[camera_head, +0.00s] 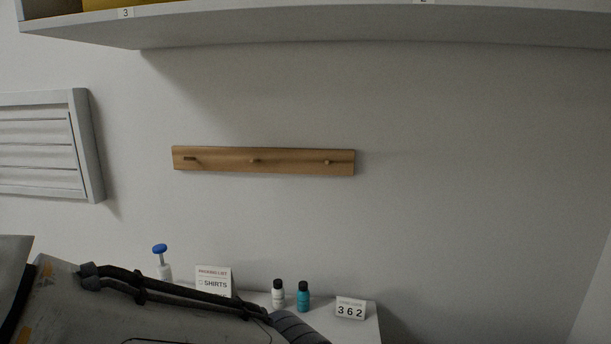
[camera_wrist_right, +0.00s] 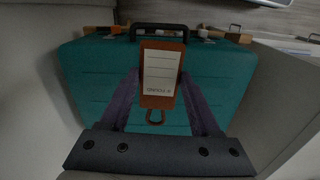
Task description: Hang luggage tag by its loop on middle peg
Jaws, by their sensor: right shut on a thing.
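A wooden peg rail (camera_head: 215,160) is fixed to the wall in the head view, with three short pegs. The middle peg (camera_head: 255,160) is bare. In the right wrist view, the luggage tag (camera_wrist_right: 156,95) is brown-orange with a white label. Its loop (camera_wrist_right: 155,117) shows as a small dark ring at the tag's near end. My right gripper (camera_wrist_right: 160,88) is shut on the tag, one purple-grey finger on each side. A teal case (camera_wrist_right: 95,80) with a black handle (camera_wrist_right: 158,27) is behind the tag. Neither gripper shows in the head view.
A white shelf (camera_head: 380,28) overhangs above the rail. A slatted panel (camera_head: 40,145) hangs at left. Below are a white bottle (camera_head: 278,297), a teal bottle (camera_head: 303,298), a sign (camera_head: 213,280) and a number block (camera_head: 350,309). The wall around the rail is clear.

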